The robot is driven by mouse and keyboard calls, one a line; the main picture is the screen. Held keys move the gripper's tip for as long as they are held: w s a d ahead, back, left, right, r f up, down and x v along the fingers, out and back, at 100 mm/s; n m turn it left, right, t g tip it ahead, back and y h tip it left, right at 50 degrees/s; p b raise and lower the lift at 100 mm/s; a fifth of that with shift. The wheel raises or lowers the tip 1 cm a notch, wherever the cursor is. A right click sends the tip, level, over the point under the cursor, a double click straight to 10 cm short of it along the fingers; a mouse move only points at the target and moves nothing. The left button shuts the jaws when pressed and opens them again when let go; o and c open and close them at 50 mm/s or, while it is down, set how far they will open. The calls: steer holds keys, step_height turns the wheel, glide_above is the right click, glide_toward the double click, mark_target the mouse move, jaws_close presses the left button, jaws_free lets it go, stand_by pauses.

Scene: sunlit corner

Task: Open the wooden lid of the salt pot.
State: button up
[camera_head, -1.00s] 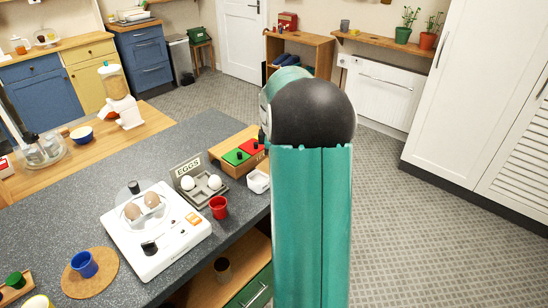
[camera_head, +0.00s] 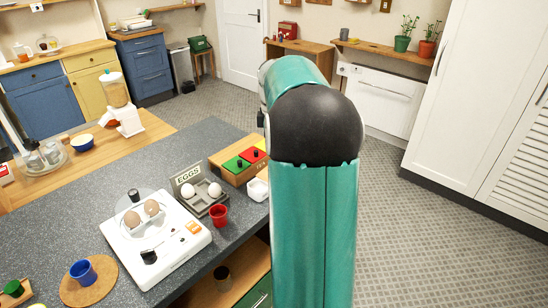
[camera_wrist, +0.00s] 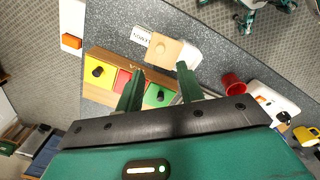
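The salt pot (camera_head: 258,189) is a small white pot at the counter's right edge in the head view, partly behind my arm. In the wrist view a square tan wooden lid (camera_wrist: 163,49) shows beyond my fingertips, with a white lettered label (camera_wrist: 141,35) beside it. A white piece right of the lid is not clear. My gripper (camera_wrist: 160,75) is open, its two green fingers apart and nothing visible between them. The lid lies just ahead of the gap. I cannot tell whether a finger touches the pot. The head view hides my gripper behind my arm.
A wooden box with coloured, black-knobbed lids (camera_head: 240,163) stands beside the pot. An egg rack (camera_head: 203,198), a red cup (camera_head: 219,214) and a white egg cooker (camera_head: 165,250) are close by. The floor (camera_head: 430,250) right of the counter is clear.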

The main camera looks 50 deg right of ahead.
step_height(320, 180, up, 5)
steer(key=shift+s+a+r, duration=0.1)
stand_by(0.6)
steer(key=s+a+r+m+t, duration=0.1)
steer(key=s+a+r+m, duration=0.1)
steer(key=a, duration=1)
steer(key=s+a+r+m+t, duration=0.2)
steer(key=a, duration=1)
steer(key=s+a+f+m+t, duration=0.2)
steer(key=s+a+f+m, duration=0.2)
steer(key=s+a, duration=0.7)
step_height(320, 180, down, 2)
steer(key=a, duration=0.2)
steer(key=shift+s+a, duration=0.3)
steer(key=shift+s, duration=0.1)
